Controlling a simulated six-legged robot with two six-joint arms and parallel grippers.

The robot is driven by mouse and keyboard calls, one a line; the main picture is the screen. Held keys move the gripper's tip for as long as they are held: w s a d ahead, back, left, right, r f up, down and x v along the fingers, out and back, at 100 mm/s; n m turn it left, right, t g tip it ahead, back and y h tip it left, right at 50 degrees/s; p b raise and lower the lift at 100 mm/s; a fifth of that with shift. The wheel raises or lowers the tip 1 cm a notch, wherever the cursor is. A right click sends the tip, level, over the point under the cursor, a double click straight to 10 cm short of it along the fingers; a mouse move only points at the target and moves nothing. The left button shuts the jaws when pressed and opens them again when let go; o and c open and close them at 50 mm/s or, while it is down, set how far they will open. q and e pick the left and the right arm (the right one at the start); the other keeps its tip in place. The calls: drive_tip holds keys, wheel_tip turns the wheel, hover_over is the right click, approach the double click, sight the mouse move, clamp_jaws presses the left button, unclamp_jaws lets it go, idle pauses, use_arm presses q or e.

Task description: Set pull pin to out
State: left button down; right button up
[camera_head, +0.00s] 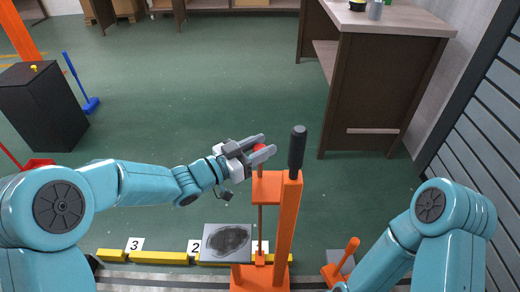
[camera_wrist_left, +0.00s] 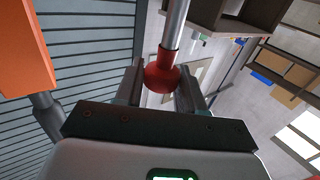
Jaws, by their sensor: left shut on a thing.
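The pull pin has a red knob (camera_head: 259,148) and sits at the top of the orange stand (camera_head: 267,188), beside an upright orange lever with a black grip (camera_head: 298,148). My left gripper (camera_head: 262,147) reaches in from the left and is shut on the red knob. In the left wrist view the knob (camera_wrist_left: 162,75) is between the two fingers (camera_wrist_left: 160,85), with a bare metal shaft (camera_wrist_left: 176,25) running up from it. The knob's far side is hidden by the fingers. My right arm shows at the lower right, but its gripper is out of view.
A grey plate with a dark patch (camera_head: 226,243) is left of the stand's base. Yellow blocks (camera_head: 157,257) with number cards lie along the front. A smaller orange lever (camera_head: 344,258) stands to the right. A dark workbench (camera_head: 377,90) is behind. Green floor between is clear.

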use_arm(q)
wheel_tip(320, 180, up, 2)
drive_tip(key=shift+r, duration=0.15)
use_arm(e)
drive_tip(key=shift+s+a+r, duration=0.1)
drive_tip(key=shift+s+r, duration=0.05)
drive_tip(key=shift+r, duration=0.4)
use_arm(q)
drive_tip(key=c, duration=0.8)
unclamp_jaws()
drive_tip(key=shift+o, duration=0.2)
drive_tip(key=shift+a, duration=0.1)
drive_tip(key=p+v, duration=0.3)
drive_tip(key=v, duration=1.3)
use_arm(e)
wheel_tip(320, 180, up, 3)
drive_tip(key=shift+f, duration=0.1)
use_arm(q)
drive_tip(key=shift+s+a, duration=0.1)
